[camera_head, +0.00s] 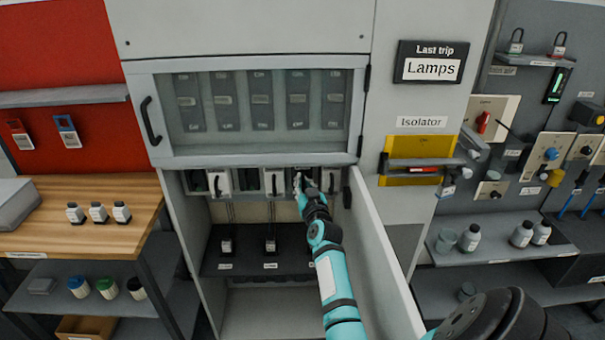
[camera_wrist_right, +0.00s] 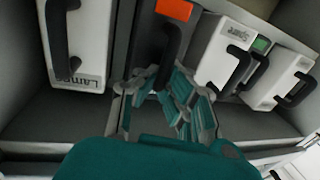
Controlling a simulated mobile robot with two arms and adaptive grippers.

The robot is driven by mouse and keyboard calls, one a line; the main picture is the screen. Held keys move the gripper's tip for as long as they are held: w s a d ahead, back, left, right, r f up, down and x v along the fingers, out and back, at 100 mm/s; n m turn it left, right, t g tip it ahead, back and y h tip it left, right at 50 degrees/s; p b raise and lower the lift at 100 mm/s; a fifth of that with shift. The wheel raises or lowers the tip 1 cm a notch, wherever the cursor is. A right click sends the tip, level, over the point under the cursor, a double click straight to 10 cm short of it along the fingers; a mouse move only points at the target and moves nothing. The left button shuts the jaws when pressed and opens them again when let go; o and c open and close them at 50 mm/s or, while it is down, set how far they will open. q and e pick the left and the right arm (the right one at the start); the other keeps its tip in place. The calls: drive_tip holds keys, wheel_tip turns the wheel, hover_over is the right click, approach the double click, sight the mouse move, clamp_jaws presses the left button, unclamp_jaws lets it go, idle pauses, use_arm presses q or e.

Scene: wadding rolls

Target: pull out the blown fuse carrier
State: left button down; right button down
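A row of fuse carriers sits under the glazed panel of the grey cabinet. In the right wrist view, a dark carrier (camera_wrist_right: 145,28) with an orange tab (camera_wrist_right: 175,9) and a black handle (camera_wrist_right: 170,50) sits between a white carrier labelled Lamps (camera_wrist_right: 85,35) and a white carrier labelled Spare (camera_wrist_right: 218,50). My right gripper (camera_wrist_right: 165,85) is at the dark carrier, its fingers on both sides of the handle's lower end. Whether they press on it is unclear. In the head view the right gripper (camera_head: 301,183) covers much of that carrier. My left gripper is out of view.
A sign (camera_head: 432,68) reads Last trip, Lamps. A yellow isolator panel (camera_head: 420,147) is right of the carriers. An open cabinet door (camera_head: 380,245) stands close to my right arm. A dark shelf (camera_head: 245,262) with small items lies below. A wooden bench (camera_head: 50,235) is at left.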

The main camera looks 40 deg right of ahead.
drive_tip(key=shift+f, duration=0.3)
drive_tip(key=c, duration=2)
unclamp_jaws()
drive_tip(key=shift+a, duration=0.1)
drive_tip(key=o, duration=0.4)
drive_tip(key=shift+s+r, duration=0.25)
drive_tip(key=shift+s, duration=0.05)
drive_tip(key=shift+c, duration=0.2)
drive_tip(key=shift+a, duration=0.1)
drive_tip(key=v, duration=1.2)
